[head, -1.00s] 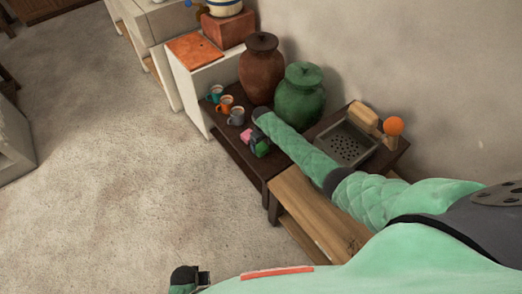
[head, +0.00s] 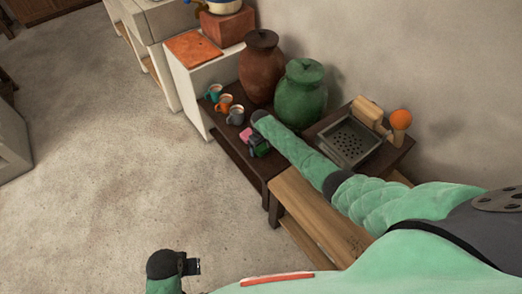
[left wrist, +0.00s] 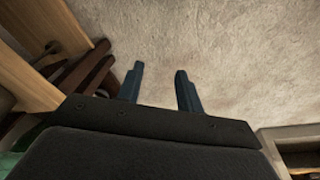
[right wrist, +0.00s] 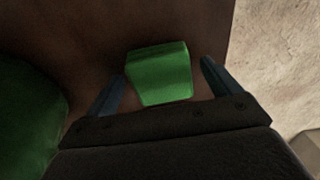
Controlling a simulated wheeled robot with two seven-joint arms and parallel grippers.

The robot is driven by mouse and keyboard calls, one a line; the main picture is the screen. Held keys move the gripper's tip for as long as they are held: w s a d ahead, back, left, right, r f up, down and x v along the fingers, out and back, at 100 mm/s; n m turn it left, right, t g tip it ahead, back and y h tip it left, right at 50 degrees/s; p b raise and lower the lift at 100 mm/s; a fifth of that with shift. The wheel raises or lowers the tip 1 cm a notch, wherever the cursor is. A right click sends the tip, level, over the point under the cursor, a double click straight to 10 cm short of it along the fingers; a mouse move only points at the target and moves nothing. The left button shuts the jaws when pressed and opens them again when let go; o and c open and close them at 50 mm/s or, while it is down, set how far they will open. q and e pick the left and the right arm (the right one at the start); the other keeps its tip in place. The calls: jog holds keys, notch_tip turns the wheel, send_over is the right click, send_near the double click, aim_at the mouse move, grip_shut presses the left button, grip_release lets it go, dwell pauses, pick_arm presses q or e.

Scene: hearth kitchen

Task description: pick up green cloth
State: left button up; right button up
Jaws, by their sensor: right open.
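The green cloth (right wrist: 160,75) is a small folded block lying on the dark brown table in the right wrist view. My right gripper (head: 259,146) is open above it at the table's front edge in the head view. In the right wrist view, one finger shows on each side of the cloth, with gaps between. In the head view the gripper hides most of the cloth. My left gripper (head: 193,267) is away over the floor; the left wrist view shows its two fingers (left wrist: 160,84) apart with nothing between.
A green jar (head: 300,95) and a brown jar (head: 262,68) stand behind my right gripper. Several mugs (head: 235,115) stand left of it, with a pink item (head: 246,134) close beside it. A grey perforated tray (head: 348,142) lies to the right. The floor in front is clear.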

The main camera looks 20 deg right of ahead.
jog(key=shift+f, duration=0.25)
jog(key=c, duration=1.1)
pick_arm(q)
notch_tip(320, 180, up, 2)
jog(key=shift+s+r, duration=0.1)
jog(key=shift+r, duration=0.05)
pick_arm(e)
jog(key=shift+o, duration=0.2)
jog(key=shift+r, duration=0.1)
